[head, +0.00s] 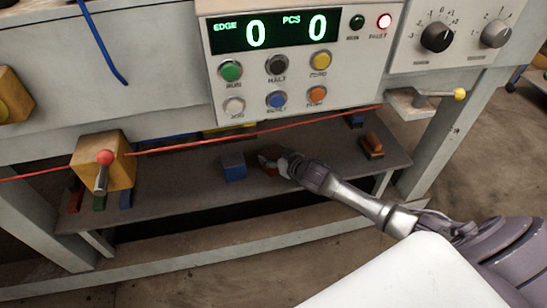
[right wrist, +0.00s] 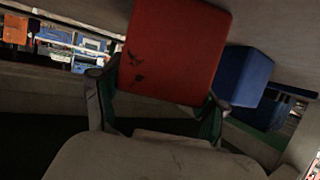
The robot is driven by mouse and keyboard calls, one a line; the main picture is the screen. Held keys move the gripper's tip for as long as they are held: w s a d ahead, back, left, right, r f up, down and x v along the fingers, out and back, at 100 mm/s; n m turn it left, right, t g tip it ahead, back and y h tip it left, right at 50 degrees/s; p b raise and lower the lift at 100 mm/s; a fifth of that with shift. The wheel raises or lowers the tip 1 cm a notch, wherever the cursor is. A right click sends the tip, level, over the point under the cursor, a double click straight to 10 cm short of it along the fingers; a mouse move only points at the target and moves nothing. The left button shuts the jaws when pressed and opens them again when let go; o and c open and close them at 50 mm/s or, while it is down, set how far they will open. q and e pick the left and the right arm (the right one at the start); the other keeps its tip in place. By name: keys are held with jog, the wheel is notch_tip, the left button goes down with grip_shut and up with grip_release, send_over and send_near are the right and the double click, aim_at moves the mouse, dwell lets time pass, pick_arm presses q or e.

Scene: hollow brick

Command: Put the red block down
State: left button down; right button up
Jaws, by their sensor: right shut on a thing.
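The red block (right wrist: 172,50) fills the upper middle of the right wrist view, with a few dark marks on its face. My right gripper (right wrist: 155,98) is shut on it, one finger on each side. In the head view my right gripper (head: 284,164) is over the dark shelf, and the red block (head: 267,157) shows partly at its tip. A blue block (head: 233,166) stands just left of it on the shelf; it also shows in the right wrist view (right wrist: 245,76). I cannot tell whether the red block touches the shelf. My left gripper is not in view.
The shelf (head: 190,185) has free room left of the blue block. An orange block (head: 372,144) lies at its right end. A red cord (head: 230,139) runs above the shelf. A yellow box with a red-knobbed lever (head: 104,160) is at left. The control panel (head: 290,85) overhangs the back.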

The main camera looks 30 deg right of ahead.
jog(key=shift+f, duration=0.1)
jog(key=o, duration=1.3)
